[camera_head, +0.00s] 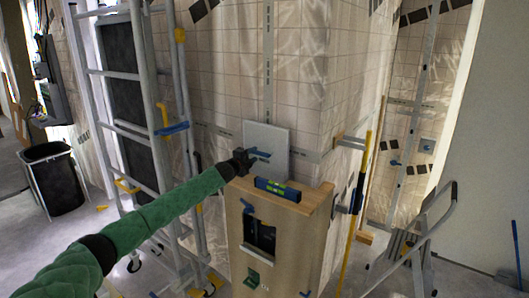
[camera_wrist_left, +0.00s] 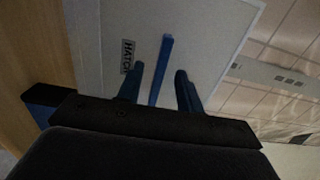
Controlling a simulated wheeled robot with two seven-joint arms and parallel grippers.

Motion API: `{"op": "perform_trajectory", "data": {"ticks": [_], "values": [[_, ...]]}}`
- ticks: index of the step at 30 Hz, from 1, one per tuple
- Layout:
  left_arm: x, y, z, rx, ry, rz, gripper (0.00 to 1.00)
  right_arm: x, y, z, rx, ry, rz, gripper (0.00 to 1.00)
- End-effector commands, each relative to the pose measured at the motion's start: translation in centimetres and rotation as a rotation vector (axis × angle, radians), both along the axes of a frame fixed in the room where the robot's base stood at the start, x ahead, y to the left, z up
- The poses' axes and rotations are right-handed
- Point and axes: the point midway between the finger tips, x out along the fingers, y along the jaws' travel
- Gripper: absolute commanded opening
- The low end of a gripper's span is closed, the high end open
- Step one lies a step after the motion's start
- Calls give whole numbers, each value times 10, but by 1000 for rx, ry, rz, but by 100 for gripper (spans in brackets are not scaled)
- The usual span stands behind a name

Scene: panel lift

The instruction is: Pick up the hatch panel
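The hatch panel (camera_head: 278,139) is a pale grey plate standing upright against the tiled wall, behind the wooden cabinet top. It has a blue bar handle, and the left wrist view shows a "HATCH" label on the panel (camera_wrist_left: 205,35). My left gripper (camera_head: 254,157) is at the panel's front, by the handle. In the left wrist view its two blue fingers (camera_wrist_left: 160,85) are spread on either side of the blue handle (camera_wrist_left: 163,60), with gaps visible. I cannot tell how deep the handle sits between them. My right gripper is not in view.
A blue spirit level (camera_head: 277,189) lies on the wooden cabinet (camera_head: 285,235) just below the panel. A metal ladder frame (camera_head: 143,85) stands left of it, near my left arm. A stepladder (camera_head: 413,240) stands at the right, and a black bin (camera_head: 52,180) at the far left.

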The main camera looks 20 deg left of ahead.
Motion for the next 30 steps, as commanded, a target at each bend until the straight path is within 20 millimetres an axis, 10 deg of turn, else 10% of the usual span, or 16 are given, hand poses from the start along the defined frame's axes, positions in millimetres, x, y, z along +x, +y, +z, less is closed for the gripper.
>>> {"op": "perform_trajectory", "data": {"ticks": [16, 22, 30], "values": [[26, -9, 1, 0, 0, 0, 36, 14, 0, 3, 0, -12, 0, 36], [26, -9, 1, 0, 0, 0, 0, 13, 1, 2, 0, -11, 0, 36], [26, -9, 3, -1, -2, 0, 0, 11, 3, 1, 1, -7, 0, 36]]}}
